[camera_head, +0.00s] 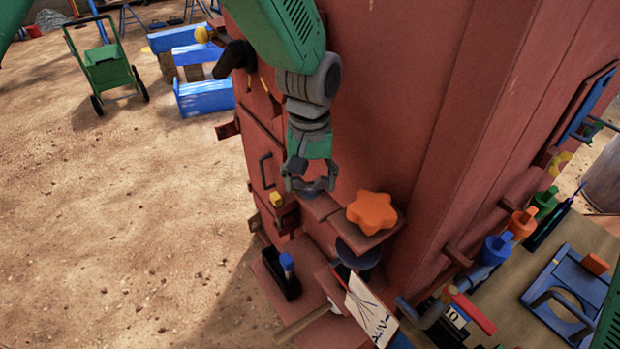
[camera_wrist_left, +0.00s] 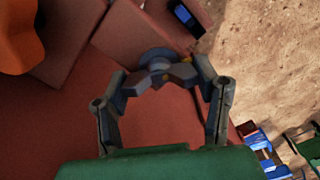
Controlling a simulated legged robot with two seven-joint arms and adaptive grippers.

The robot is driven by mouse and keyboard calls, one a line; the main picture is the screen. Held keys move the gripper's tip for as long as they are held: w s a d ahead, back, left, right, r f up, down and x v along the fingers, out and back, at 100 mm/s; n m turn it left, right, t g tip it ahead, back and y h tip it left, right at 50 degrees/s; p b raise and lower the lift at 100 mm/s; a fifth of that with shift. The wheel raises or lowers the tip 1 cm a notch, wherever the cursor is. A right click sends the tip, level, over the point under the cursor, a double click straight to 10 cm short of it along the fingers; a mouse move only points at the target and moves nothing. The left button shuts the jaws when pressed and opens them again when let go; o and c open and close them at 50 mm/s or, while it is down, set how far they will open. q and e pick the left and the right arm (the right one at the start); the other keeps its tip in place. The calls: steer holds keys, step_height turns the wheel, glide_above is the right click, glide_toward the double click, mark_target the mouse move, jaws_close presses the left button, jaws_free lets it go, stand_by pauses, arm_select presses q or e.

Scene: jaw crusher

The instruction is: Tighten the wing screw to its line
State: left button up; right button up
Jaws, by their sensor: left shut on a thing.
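My left gripper (camera_head: 309,182) comes down from above beside the red machine body. Its fingers are closed in around a small blue-grey round piece, which seems to be the wing screw (camera_wrist_left: 155,57), at a red ledge. In the left wrist view the left gripper (camera_wrist_left: 158,77) has its fingertips against this piece, and they cover part of it. The screw's line cannot be made out. An orange star knob (camera_head: 372,211) sits on the red plate just right of the gripper; it also shows at the upper left in the left wrist view (camera_wrist_left: 18,38). My right gripper is out of view.
A dark holder with a blue-topped item (camera_head: 287,262) stands below. A white sign (camera_head: 369,312) and a red-handled lever (camera_head: 473,313) are lower right. Coloured knobs and a blue frame (camera_head: 568,290) lie at the right. Open sandy ground is at the left.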

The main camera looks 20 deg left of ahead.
arm_select(q)
steer(key=m+p, duration=0.3)
steer(key=shift+d+r+m, duration=0.1)
steer(key=shift+r+m, duration=0.05)
steer(key=shift+m, duration=0.25)
steer(key=m+p, duration=0.3)
steer(key=m, duration=0.1)
steer(key=m+p, duration=0.2)
steer(key=m, duration=0.3)
steer(key=shift+m+p, duration=0.6)
steer(key=shift+m, duration=1.4)
steer(key=o, duration=1.2)
